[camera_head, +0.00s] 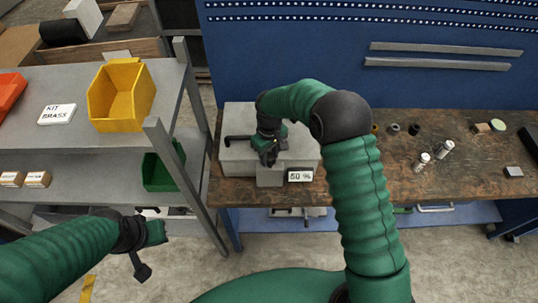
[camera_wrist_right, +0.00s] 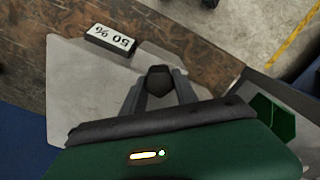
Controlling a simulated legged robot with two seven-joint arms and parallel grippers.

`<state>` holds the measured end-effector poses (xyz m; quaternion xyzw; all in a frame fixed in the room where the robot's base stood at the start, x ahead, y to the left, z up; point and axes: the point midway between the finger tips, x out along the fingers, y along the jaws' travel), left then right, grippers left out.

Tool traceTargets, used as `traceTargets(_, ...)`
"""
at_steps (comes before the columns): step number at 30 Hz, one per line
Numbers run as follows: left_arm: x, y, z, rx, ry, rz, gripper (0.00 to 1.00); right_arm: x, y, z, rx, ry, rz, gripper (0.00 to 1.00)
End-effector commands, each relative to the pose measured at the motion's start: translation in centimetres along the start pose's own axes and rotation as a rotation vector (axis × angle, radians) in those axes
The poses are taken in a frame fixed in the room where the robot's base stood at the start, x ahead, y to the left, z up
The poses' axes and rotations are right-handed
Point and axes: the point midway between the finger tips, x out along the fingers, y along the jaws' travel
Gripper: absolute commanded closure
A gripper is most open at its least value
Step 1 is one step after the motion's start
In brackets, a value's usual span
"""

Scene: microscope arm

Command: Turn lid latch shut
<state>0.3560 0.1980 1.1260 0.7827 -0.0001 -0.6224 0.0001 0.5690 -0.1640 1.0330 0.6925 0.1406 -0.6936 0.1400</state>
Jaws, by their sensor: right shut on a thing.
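A light grey box (camera_head: 300,150) stands on the wooden bench, with a block at its front. My right gripper (camera_head: 268,156) reaches down over the box. In the right wrist view its two fingers (camera_wrist_right: 160,90) are shut on a dark knob-like latch (camera_wrist_right: 160,76), and the grey box (camera_wrist_right: 80,90) lies below. The fingers and hand hide most of the latch, so its angle cannot be told. My left gripper (camera_head: 143,262) hangs at the lower left, away from the box; its finger opening cannot be made out.
A "50 %" sign (camera_head: 300,176) stands at the box's front. A shelf rack with a yellow bin (camera_head: 121,95) and a green bin (camera_head: 160,175) stands left.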

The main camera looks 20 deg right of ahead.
Motion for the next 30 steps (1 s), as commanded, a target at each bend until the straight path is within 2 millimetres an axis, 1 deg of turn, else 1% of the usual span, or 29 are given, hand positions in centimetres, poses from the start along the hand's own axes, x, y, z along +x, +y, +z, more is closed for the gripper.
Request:
traceTargets(9,-0.03,0.00,-0.01,0.000,0.000,0.000,1.00,-0.01,0.04,0.12,-0.106,-0.004,0.000,1.00)
traceTargets(24,-0.03,0.00,-0.01,0.000,0.000,0.000,1.00,-0.02,0.10,0.14,-0.123,-0.004,0.001,1.00)
traceTargets(25,-0.03,0.00,-0.01,0.000,0.000,0.000,1.00,-0.02,0.11,0.13,-0.122,-0.004,0.001,0.61)
traceTargets(29,-0.02,0.00,-0.01,0.000,0.000,0.000,1.00,-0.01,0.10,0.09,-0.122,-0.003,0.001,0.44)
traceTargets(30,-0.02,0.00,-0.01,0.000,0.000,0.000,1.00,0.00,0.10,0.07,-0.122,-0.003,0.001,0.43)
